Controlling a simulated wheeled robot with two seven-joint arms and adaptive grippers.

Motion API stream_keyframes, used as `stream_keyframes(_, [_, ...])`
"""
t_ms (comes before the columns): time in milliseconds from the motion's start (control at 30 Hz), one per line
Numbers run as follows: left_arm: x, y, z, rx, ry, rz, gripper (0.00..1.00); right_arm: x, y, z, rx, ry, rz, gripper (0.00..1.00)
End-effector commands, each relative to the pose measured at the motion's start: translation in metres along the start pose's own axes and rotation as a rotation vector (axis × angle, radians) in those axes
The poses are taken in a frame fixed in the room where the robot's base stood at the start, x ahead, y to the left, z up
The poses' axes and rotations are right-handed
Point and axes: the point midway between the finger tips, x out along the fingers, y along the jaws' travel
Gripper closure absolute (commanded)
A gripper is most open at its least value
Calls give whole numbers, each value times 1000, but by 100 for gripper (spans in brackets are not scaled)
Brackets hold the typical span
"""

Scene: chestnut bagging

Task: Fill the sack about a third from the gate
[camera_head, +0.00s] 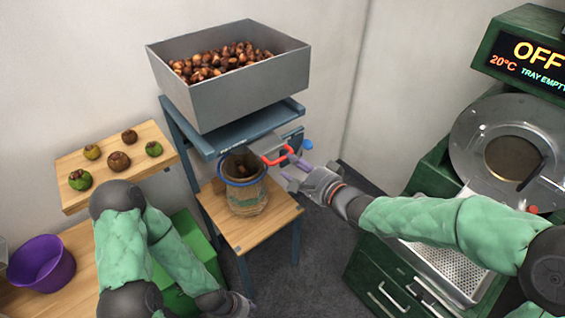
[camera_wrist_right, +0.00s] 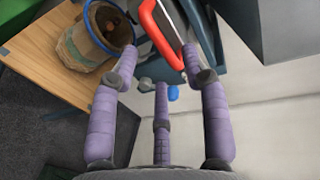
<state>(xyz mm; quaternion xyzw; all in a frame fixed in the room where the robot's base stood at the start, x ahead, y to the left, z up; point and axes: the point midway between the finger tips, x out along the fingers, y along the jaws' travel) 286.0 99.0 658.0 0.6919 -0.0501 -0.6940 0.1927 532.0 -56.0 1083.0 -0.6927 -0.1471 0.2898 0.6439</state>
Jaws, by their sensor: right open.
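The grey hopper (camera_head: 228,97) holds a heap of chestnuts (camera_head: 222,62) on a blue stand. Below it is the gate (camera_head: 266,146) with a red handle (camera_head: 276,158). The woven sack (camera_head: 247,198), with a blue rim, stands upright under the gate; some brown chestnuts show inside it, their level unclear. The sack also shows in the right wrist view (camera_wrist_right: 88,42). My right gripper (camera_head: 294,175) is open, its purple fingers close to the red handle (camera_wrist_right: 160,32); contact is unclear. My left gripper (camera_head: 238,305) is low at the bottom edge, its fingers mostly hidden.
A wooden shelf (camera_head: 129,182) on the left carries several fruit-like items. A purple bowl (camera_head: 41,264) sits lower left, near a green box (camera_head: 205,250). On the right stands a green roaster (camera_head: 432,183) with an OFF display. A blue knob (camera_head: 307,145) is beside the gate.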

Motion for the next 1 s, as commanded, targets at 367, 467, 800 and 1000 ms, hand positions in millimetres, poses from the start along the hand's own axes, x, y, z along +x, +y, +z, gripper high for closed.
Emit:
stream_keyframes(367, [16,-6,-1,-1,2,0,54,51,1,0,-1,0,1,54])
stream_keyframes(467, [16,-6,-1,-1,2,0,54,55,1,0,0,1,1,54])
stream_keyframes(800, [16,-6,-1,-1,2,0,54,56,0,0,-1,1,1,68])
stream_keyframes(1000, [16,-6,-1,-1,2,0,54,56,0,0,-1,1,1,100])
